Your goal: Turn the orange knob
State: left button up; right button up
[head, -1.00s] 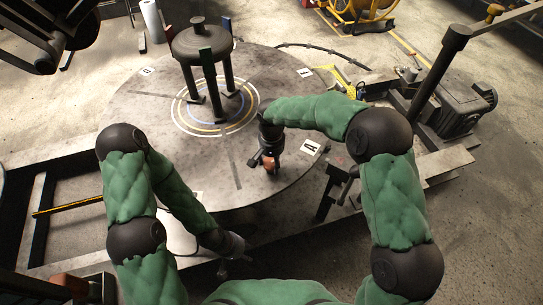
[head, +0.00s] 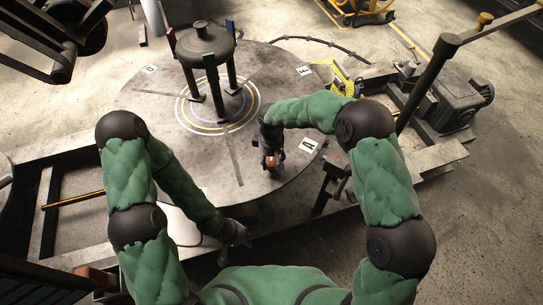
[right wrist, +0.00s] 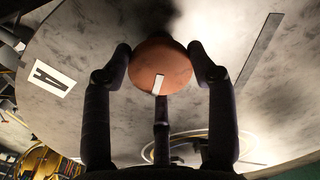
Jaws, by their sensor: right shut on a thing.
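The orange knob (right wrist: 160,65) is round, with a short white mark (right wrist: 158,84) on its near face. It sits at the near part of the big round grey table, beside the letter A label. My right gripper (right wrist: 165,58) is shut on the knob, with a finger on its left and right sides and a third finger below it.
A dark three-legged stand (head: 204,45) stands on the round table (head: 150,115) inside painted rings. Letter labels lie around the table's rim, with the A label (head: 308,145) right of the knob. A motor and metal frame (head: 445,100) stand at the right.

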aim_at(271, 160)
jog(key=n+p, duration=0.2)
jog(key=n, duration=0.4)
jog(key=shift+f+p, duration=0.1)
jog(key=shift+p, duration=0.2)
dwell(0.4)
jog(key=o, duration=1.1)
jog(key=shift+o, duration=0.2)
notch_tip(271, 160, up, 12)
